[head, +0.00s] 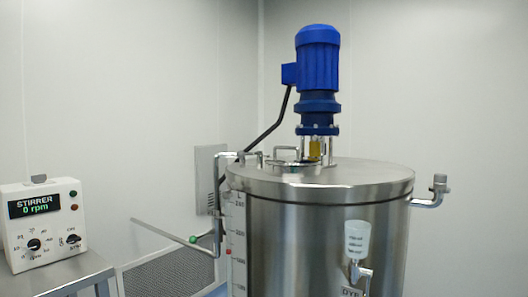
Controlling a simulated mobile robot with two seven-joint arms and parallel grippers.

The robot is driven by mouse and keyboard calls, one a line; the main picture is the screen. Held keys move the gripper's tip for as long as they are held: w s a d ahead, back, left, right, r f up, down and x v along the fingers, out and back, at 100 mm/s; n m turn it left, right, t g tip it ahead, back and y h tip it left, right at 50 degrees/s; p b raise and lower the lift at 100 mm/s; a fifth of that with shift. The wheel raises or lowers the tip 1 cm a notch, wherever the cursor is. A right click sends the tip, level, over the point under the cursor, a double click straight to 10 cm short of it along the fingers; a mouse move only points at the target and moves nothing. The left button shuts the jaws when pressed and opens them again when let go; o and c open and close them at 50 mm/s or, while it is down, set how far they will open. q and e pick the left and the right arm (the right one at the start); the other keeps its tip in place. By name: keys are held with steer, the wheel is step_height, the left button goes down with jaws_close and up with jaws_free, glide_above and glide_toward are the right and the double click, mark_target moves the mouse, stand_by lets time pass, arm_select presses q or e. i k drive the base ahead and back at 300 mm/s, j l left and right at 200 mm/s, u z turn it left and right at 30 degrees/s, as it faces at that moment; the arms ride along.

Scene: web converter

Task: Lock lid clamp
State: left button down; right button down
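A large steel vessel (300,245) stands at the centre right of the head view, with a flat round steel lid (365,174) resting on its top. At the vessel's left side is a bent metal bracket (218,225). A long thin metal lever (165,232) sticks out from it to the left, with a small green ball (193,240) near its inner end. This may be the lid clamp; I cannot tell whether it is locked. A bent handle (287,152) stands on the lid. Neither of my grippers is in view.
A blue motor (318,65) stands upright on the lid. A pipe elbow (430,201) juts out at the vessel's right. A white cup (357,238) is on its front. A stirrer control box (42,225) reading 0 rpm sits on a metal table (60,275) at left.

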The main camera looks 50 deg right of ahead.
mark_target(240, 154)
steer(key=i+z, duration=0.15)
steer(key=z, duration=1.35)
steer(key=i+j+z, duration=0.1)
steer(key=z, duration=0.25)
steer(key=j+z, duration=0.5)
steer(key=z, duration=0.2)
steer(key=j+z, duration=0.3)
steer(key=j, duration=0.15)
steer(key=j+z, duration=0.3)
steer(key=j, duration=0.6)
steer(key=k+j+z, duration=0.15)
steer(key=j, duration=0.3)
